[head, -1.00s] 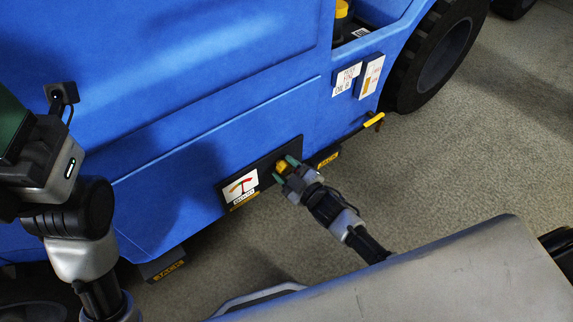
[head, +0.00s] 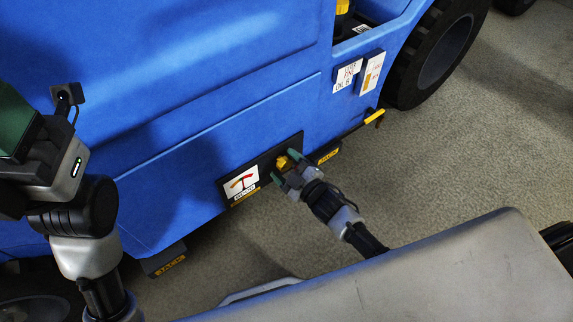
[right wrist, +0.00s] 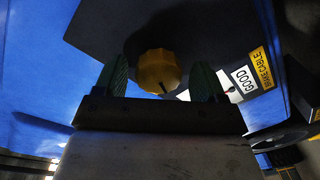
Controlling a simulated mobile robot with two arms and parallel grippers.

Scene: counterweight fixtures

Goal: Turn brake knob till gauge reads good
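The yellow brake knob (head: 283,162) sits on a dark panel (head: 262,163) low on the blue vehicle's side. It also shows in the right wrist view (right wrist: 158,72). My right gripper (head: 287,167) is at the knob, its green fingers either side with visible gaps, so it is open. The white gauge (head: 241,184) is left of the knob, with a red arc and dark needle. In the right wrist view, the gauge (right wrist: 237,82) is partly hidden by a finger; its label reads GOOD. My left gripper (head: 15,125) is cut off at the left edge; its opening is hidden.
A BRAKE CABLE label (right wrist: 262,69) is beside the gauge. Jack labels (head: 170,265) sit below the body. A yellow-tipped lever (head: 374,117) sticks out right of the panel, near a large tire (head: 440,50). Open floor (head: 450,160) lies to the right.

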